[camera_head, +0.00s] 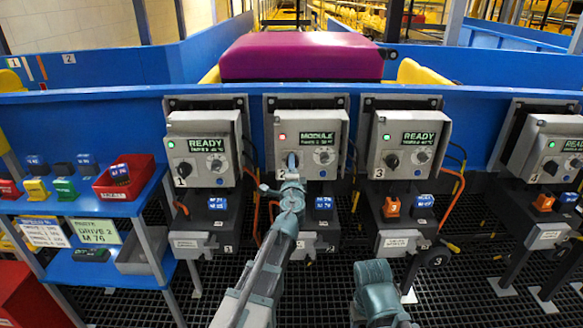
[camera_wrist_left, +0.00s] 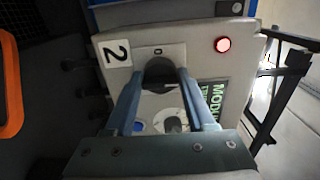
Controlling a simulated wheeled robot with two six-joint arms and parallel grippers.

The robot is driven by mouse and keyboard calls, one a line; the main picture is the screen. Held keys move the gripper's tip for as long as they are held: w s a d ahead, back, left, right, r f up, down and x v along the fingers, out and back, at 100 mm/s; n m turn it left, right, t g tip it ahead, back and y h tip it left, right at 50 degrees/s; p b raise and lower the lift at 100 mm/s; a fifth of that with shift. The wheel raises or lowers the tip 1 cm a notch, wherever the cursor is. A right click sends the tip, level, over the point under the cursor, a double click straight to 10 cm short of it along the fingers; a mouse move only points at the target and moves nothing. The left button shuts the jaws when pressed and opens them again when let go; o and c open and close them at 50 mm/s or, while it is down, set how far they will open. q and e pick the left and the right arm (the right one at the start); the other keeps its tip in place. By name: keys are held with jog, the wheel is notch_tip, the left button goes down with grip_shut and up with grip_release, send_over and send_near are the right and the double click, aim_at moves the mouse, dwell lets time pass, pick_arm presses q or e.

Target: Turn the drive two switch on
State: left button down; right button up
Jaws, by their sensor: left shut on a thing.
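The drive two panel (camera_head: 309,130) is a light grey box labelled 2, with a red lamp (camera_head: 282,137) lit and a green display (camera_head: 318,139) starting with MODULE. In the left wrist view the box appears turned sideways, with its red lamp (camera_wrist_left: 222,45) and its number plate (camera_wrist_left: 117,53). My left gripper (camera_head: 291,165) is at the drive two switch, its fingers (camera_wrist_left: 160,82) shut on the black knob (camera_wrist_left: 158,70). A 0 mark shows beside the knob. The fingers cover part of the knob, so its exact angle is unclear. My right gripper is out of view.
Panels 1 (camera_head: 206,146) and 3 (camera_head: 407,145) stand on either side, both displaying READY. A blue shelf (camera_head: 85,220) at left holds colored modules and a red bin (camera_head: 128,187). A purple load (camera_head: 300,57) lies behind the blue rail.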

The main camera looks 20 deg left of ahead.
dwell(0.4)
pick_arm(q)
jog(key=shift+c, duration=1.2)
grip_release()
